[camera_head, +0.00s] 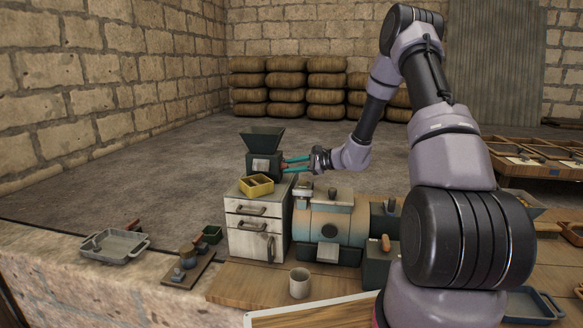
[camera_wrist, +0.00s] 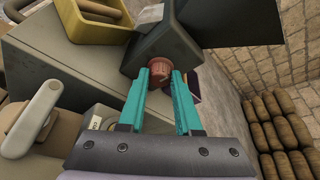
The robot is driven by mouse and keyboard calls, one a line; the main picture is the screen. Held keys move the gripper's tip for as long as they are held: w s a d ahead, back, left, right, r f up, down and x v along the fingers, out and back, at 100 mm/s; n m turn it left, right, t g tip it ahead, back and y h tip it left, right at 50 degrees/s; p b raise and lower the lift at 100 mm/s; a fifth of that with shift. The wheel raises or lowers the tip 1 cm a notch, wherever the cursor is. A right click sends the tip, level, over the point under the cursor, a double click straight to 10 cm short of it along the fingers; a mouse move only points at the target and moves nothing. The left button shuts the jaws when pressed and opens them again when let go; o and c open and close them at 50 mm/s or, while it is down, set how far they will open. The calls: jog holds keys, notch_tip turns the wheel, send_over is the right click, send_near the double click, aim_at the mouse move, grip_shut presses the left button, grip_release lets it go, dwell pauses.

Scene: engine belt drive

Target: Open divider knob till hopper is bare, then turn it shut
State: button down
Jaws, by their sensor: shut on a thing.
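The dark hopper (camera_head: 261,139) sits on its dark divider body (camera_head: 266,165) on top of the white drawer cabinet (camera_head: 246,213). In the wrist view the divider body (camera_wrist: 152,47) has a reddish-brown knob (camera_wrist: 160,75) on its side. My gripper (camera_head: 296,163) reaches in from the right, and its teal fingers are shut on the knob, as the wrist view of the fingers (camera_wrist: 161,82) shows. The yellow divided box (camera_head: 256,186) stands in front of the divider, on the cabinet; it also shows in the wrist view (camera_wrist: 75,28). The hopper's inside is hidden.
A blue cylindrical machine (camera_head: 336,226) stands right of the cabinet, close under my arm. A light cup (camera_head: 299,283) stands on the wooden bench in front. A grey tray (camera_head: 114,246) lies at the left. Stacked sacks (camera_head: 286,86) line the back wall.

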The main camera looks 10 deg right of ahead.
jog(key=shift+w+d+f+m+g+y, duration=0.15)
jog(key=shift+m+g+y, duration=0.35)
jog(key=shift+m+g, duration=1.05)
jog(key=shift+w+d+r+m+g+y, duration=0.1)
jog(key=shift+w+m+g+y, duration=0.35)
jog(key=shift+m, duration=1.95)
jog(key=shift+d+f+m+g+y, duration=0.1)
jog(key=shift+m+g+y, duration=0.45)
jog(key=shift+m+g, duration=1.1)
jog(key=shift+m+t, duration=0.25)
jog(key=shift+m, duration=0.25)
jog(key=c, duration=0.6)
grip_release()
jog(key=shift+a, duration=0.1)
jog(key=v, duration=1.1)
